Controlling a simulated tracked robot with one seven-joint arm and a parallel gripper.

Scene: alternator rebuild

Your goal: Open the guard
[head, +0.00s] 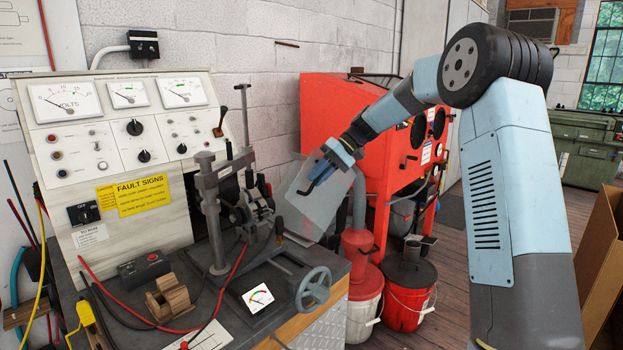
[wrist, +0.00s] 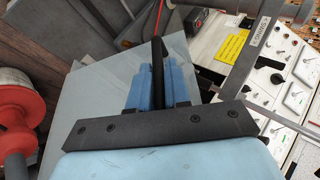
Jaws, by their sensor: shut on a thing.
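The guard (head: 308,208) is a clear, greyish flat panel. It stands tilted at the right side of the bench machine (head: 215,200), out over the bench's right edge. In the wrist view the guard (wrist: 95,105) spreads out beneath the fingers. A dark bar-like handle (wrist: 157,50) runs between the two blue fingers. My gripper (head: 330,163) is at the panel's upper right, shut on this handle; the fingers also show in the wrist view (wrist: 160,85). Where the handle joins the panel is partly hidden by the fingers.
A test panel (head: 125,130) with dials stands behind the bench at left. A red cabinet (head: 340,105) stands close behind my gripper. Red buckets (head: 408,290) are on the floor right of the bench. A handwheel (head: 313,288) is at the bench front. A cardboard box (head: 602,250) is at far right.

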